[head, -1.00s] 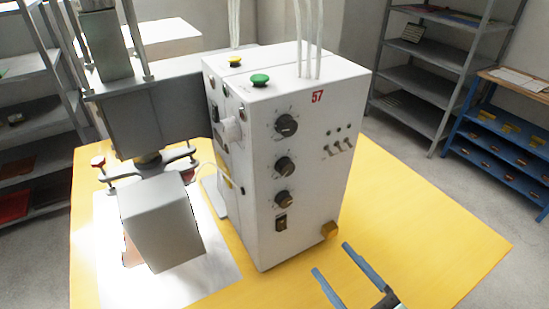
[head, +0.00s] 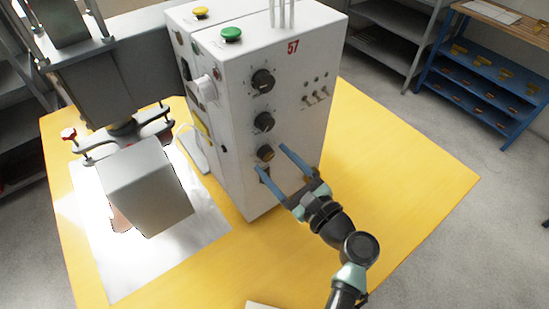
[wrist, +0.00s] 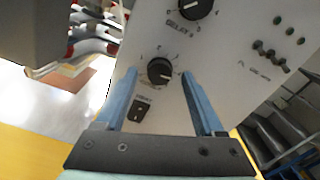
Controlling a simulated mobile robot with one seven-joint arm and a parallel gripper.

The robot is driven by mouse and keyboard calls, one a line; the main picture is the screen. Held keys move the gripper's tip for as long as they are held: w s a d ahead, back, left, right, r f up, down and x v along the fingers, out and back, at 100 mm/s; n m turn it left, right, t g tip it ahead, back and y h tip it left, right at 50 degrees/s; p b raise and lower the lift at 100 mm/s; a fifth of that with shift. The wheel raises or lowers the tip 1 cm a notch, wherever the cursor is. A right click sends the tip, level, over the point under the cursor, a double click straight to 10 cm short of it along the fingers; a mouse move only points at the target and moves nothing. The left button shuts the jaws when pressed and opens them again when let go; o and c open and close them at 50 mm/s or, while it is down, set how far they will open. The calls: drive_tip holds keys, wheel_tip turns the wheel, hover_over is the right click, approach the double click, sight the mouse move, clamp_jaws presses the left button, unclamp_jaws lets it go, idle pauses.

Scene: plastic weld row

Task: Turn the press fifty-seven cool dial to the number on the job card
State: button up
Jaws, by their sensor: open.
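The white press control box (head: 300,120), marked 57 in red, stands on the yellow table. Its front has a column of three black dials: top (head: 263,81), middle (head: 264,121) and bottom (head: 265,153). My gripper (head: 270,158) is open, its two blue fingers pointing at the panel around the bottom dial. In the wrist view the bottom dial (wrist: 160,70) lies between the fingertips, and its pointer and scale are too small to read surely. Contact cannot be told. The middle dial (wrist: 192,5) is partly cut off above. No readable job card shows.
A black rocker switch (wrist: 138,110) sits just below the bottom dial, near the left finger. Small toggles (head: 316,97) are on the panel's right. The grey press head (head: 150,185) is to the left. A pale sheet edge (head: 262,305) shows at the bottom. Table right of the box is clear.

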drive_tip(key=shift+w+a, duration=0.25)
drive_tip(key=shift+w, duration=0.05)
clamp_jaws()
drive_tip(key=shift+f+n, duration=0.1)
drive_tip(key=shift+n, duration=0.2)
